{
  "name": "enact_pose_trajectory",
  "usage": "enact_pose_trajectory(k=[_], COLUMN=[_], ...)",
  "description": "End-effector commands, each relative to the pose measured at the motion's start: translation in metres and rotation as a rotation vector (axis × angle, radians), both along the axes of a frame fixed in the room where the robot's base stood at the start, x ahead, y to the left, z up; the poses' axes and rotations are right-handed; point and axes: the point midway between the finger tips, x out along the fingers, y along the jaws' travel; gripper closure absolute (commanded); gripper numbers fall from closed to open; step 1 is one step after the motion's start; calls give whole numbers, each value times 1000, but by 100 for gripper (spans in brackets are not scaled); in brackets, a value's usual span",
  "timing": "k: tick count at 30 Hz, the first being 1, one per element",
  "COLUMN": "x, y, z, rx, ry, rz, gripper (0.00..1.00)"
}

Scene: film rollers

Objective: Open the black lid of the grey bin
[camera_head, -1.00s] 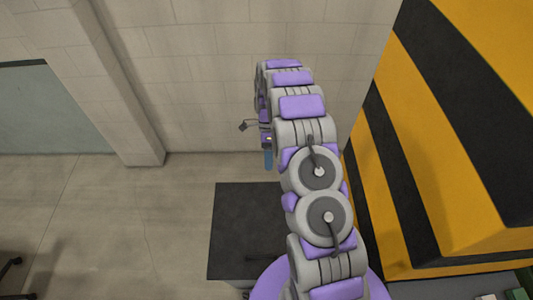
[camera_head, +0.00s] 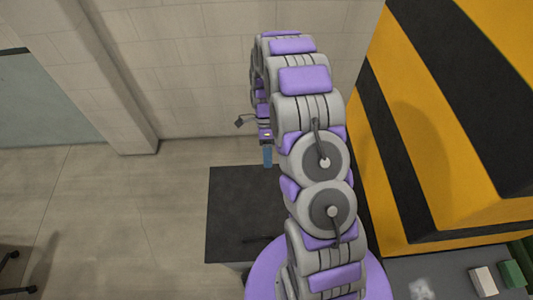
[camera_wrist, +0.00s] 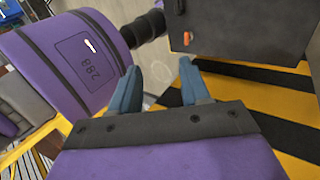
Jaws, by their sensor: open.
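The black lid (camera_head: 232,218) lies flat and shut on the grey bin, left of my arm in the head view. A thin dark handle shows near its front edge; my arm hides the lid's right side. Little of the bin's body shows below the lid. My gripper (camera_head: 267,156) hangs with its blue fingers pointing down, at the lid's far edge in the picture and apparently above it. In the wrist view my gripper (camera_wrist: 158,82) is open, with nothing between its fingers. I cannot identify the lid there.
A yellow-and-black striped structure (camera_head: 420,130) rises close on the right. A pale block (camera_head: 484,280) and a green block (camera_head: 512,273) lie at lower right. A dark box (camera_wrist: 240,30) shows in the wrist view.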

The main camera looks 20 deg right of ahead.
Motion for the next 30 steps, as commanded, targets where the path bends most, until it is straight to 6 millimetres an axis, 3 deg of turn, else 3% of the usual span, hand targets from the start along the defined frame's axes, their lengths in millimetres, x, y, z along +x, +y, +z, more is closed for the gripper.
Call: enact_pose_trajectory(k=[14,20,30], x=[-2,-11,-44], y=[2,8,21], z=[4,23,55], rx=[15,82,208], ry=[-16,-83,-192], rz=[31,171,464], gripper=[54,54,54])
